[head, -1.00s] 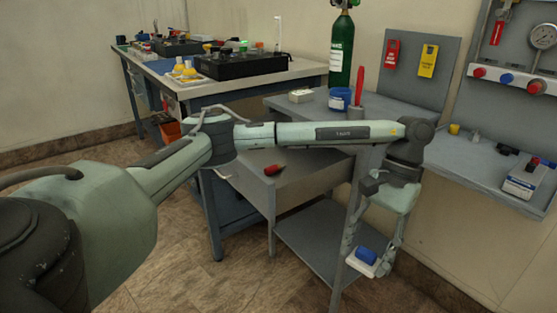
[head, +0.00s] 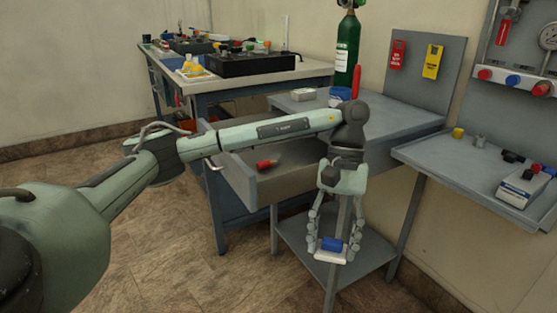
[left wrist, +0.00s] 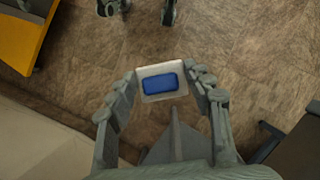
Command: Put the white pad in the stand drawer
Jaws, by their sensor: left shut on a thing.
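My left gripper (head: 332,250) points down and is shut on the white pad (head: 331,258), a small white slab with a blue block on its face. In the left wrist view the white pad (left wrist: 150,96) sits between the fingertips of my left gripper (left wrist: 162,90). The stand drawer (head: 300,174) is pulled open, with a red-ended object (head: 266,163) lying inside. The gripper and pad are in front of the stand, lower than the drawer in the picture and to its right. My forearm covers part of the drawer. My right gripper is not in view.
The stand top (head: 395,120) holds a small white box (head: 303,94), a red-handled tool (head: 356,82) and a green cylinder (head: 347,50). A lower shelf (head: 365,262) lies behind the gripper. A wall shelf (head: 440,160) is at right. Open floor (head: 170,250) lies at left.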

